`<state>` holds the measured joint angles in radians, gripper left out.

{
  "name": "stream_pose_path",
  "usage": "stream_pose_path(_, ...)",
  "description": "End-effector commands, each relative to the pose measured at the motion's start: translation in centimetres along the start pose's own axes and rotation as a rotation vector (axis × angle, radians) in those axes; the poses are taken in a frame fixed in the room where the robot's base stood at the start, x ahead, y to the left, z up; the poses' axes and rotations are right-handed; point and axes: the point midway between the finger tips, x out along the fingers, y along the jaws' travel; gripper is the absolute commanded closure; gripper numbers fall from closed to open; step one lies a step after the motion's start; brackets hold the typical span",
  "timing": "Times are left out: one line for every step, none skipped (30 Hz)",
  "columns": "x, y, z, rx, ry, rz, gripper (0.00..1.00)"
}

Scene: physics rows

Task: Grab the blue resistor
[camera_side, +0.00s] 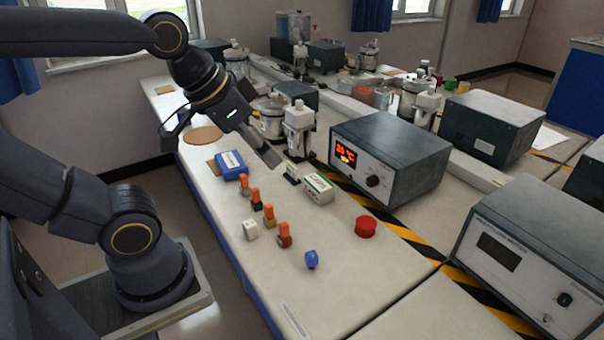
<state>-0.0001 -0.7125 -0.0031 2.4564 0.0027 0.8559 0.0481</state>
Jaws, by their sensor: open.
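A blue box-shaped block with a white label (231,169) lies on the white bench near its left edge. A small blue piece (311,260) stands farther forward on the bench. I cannot tell from this view which of the two is the blue resistor. My gripper (268,155) is open and points down to the right, above the bench. In the picture it is just right of the labelled blue block and well behind the small blue piece. Its fingers are seen from the side, and nothing shows between them.
Several orange-topped pieces (269,214) stand in a row, with a white cube (250,229) beside them. A white-green box (318,188) and a red cylinder (366,227) are to the right.

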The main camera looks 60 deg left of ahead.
Motion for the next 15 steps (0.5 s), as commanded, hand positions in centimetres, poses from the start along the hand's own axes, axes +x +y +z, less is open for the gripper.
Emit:
stream_pose_path(0.8,0.0,-0.9,0.016,-0.024,0.0,0.42)
stream_pose_path(1.4,0.0,-1.5,0.029,-0.039,0.0,0.42)
stream_pose_path(2.4,0.0,-2.2,0.044,-0.066,0.001,0.42)
stream_pose_path(3.4,0.0,-2.8,0.055,-0.089,0.002,0.42)
stream_pose_path(4.4,0.0,-3.2,0.068,-0.116,0.004,0.42)
stream_pose_path(5.9,0.0,-3.8,0.082,-0.153,0.008,0.42)
stream_pose_path(7.2,0.0,-4.0,0.092,-0.182,0.012,0.42)
stream_pose_path(8.4,0.1,-4.2,0.101,-0.212,0.016,0.42)
stream_pose_path(10.1,0.1,-4.3,0.111,-0.251,0.022,0.42)
stream_pose_path(11.3,0.2,-4.2,0.117,-0.281,0.027,0.42)
stream_pose_path(12.5,0.2,-4.0,0.122,-0.311,0.031,0.42)
stream_pose_path(14.0,0.3,-3.7,0.127,-0.35,0.038,0.42)
stream_pose_path(15.0,0.3,-3.4,0.129,-0.377,0.042,0.42)
stream_pose_path(15.9,0.4,-3.1,0.131,-0.402,0.046,0.42)
stream_pose_path(17.0,0.4,-2.5,0.131,-0.435,0.052,0.42)
